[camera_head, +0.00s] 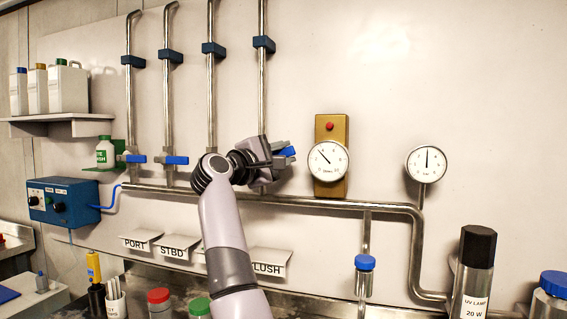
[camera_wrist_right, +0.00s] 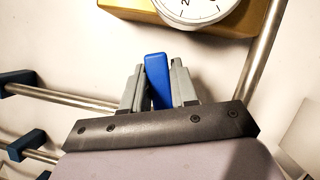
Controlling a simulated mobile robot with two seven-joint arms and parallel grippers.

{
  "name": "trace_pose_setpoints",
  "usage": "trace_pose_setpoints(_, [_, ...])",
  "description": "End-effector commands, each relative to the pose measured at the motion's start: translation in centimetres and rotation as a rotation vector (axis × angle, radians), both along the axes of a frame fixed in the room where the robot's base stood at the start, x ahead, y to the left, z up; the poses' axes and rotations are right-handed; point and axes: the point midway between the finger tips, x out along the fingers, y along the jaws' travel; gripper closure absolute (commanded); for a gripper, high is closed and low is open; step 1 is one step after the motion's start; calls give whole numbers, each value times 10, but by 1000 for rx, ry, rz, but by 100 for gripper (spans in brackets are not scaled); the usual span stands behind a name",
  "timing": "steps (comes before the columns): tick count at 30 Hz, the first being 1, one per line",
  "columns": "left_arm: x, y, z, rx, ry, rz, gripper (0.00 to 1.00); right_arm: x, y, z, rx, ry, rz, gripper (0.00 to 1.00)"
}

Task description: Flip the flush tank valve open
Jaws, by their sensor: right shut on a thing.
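The flush tank valve's blue lever (camera_head: 288,151) is at the foot of the fourth vertical pipe, above the partly covered FLUSH label (camera_head: 268,263). My right gripper (camera_head: 281,153) is shut on this lever. In the right wrist view, the blue lever (camera_wrist_right: 157,78) stands between the two grey fingers of my right gripper (camera_wrist_right: 158,86). In the head view the lever points right and slightly up. The valve body is mostly hidden by the gripper. My left gripper is not in view.
Two other blue valve levers, one (camera_head: 136,158) at the far left and one (camera_head: 176,160) beside it, point right. My arm hides the third pipe's foot. A brass panel (camera_head: 331,186) with a gauge (camera_head: 328,161) is close on the right. A horizontal pipe (camera_head: 330,204) runs below.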

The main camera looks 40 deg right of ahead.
Motion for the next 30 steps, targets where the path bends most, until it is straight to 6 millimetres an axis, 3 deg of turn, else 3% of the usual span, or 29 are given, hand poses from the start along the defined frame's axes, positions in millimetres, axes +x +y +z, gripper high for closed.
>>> trace_pose_setpoints(12, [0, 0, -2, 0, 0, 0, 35, 6, 4, 14, -106, 206, 1, 100])
trace_pose_setpoints(30, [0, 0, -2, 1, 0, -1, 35, 8, 5, 16, -126, 245, 1, 100])
